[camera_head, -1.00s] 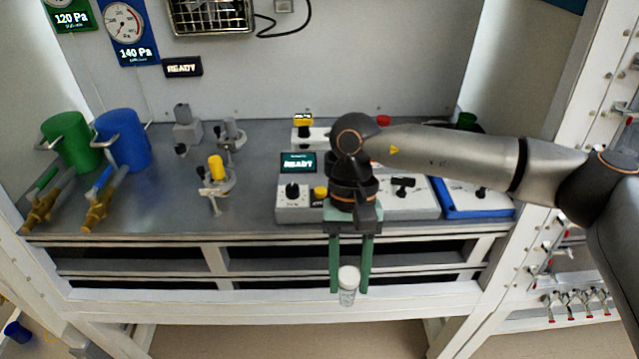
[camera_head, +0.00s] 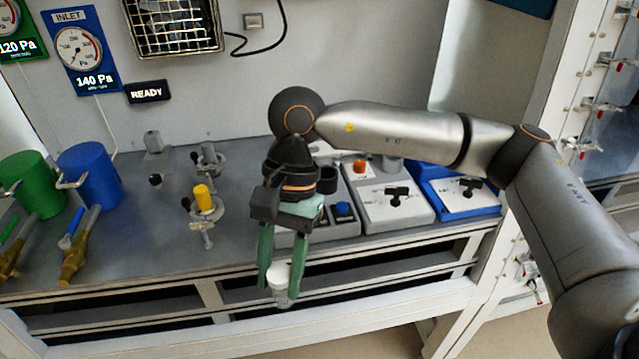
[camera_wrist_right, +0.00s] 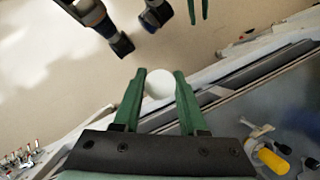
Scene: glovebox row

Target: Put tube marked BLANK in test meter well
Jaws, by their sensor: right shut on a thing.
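My right gripper (camera_head: 280,278) is shut on a small clear tube with a white cap (camera_head: 280,283), held upright in front of the bench edge. In the right wrist view the round white cap (camera_wrist_right: 159,84) shows between the green fingers. No marking on the tube can be read. A grey bench unit with a blue knob (camera_head: 343,209) stands behind my right gripper, which hides much of it, including any display. I cannot make out a well there. My left gripper (camera_wrist_right: 198,14) shows only at the top of the right wrist view, its two green fingers apart with nothing seen between.
A grey panel with a black lever (camera_head: 390,212) and a blue-based unit (camera_head: 460,205) stand to the right. Yellow-topped clamp (camera_head: 204,200), blue container (camera_head: 90,172) and green container (camera_head: 35,185) stand left. The bench front rail (camera_head: 400,297) runs below the tube.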

